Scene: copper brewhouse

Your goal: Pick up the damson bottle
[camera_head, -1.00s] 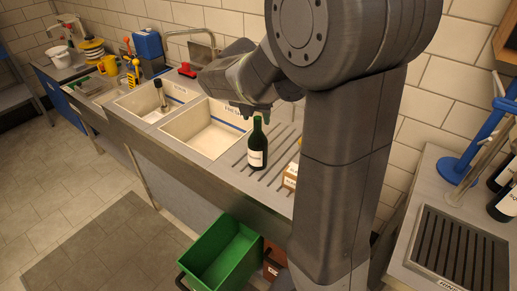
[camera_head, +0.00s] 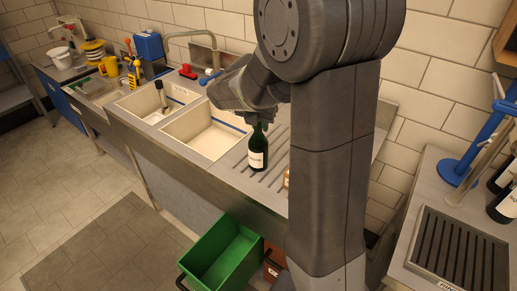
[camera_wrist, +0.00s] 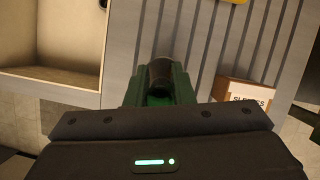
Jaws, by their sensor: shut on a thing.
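A dark green bottle (camera_head: 258,152) with a white label stands upright on the ribbed drainboard to the right of the sinks. The label is too small to read, so I cannot confirm it is the damson bottle. My gripper (camera_head: 262,117) is above it and shut on its neck. In the wrist view the dark top of the bottle (camera_wrist: 161,72) sits between the jaws of my gripper (camera_wrist: 160,92). Most of the bottle's body is hidden there.
A small labelled carton (camera_wrist: 246,94) stands close by on the drainboard (camera_head: 238,170). Two white sinks (camera_head: 205,133) lie to the left. A green crate (camera_head: 222,250) is on the floor. More dark bottles (camera_head: 507,207) stand at the far right by a drip tray (camera_head: 458,255).

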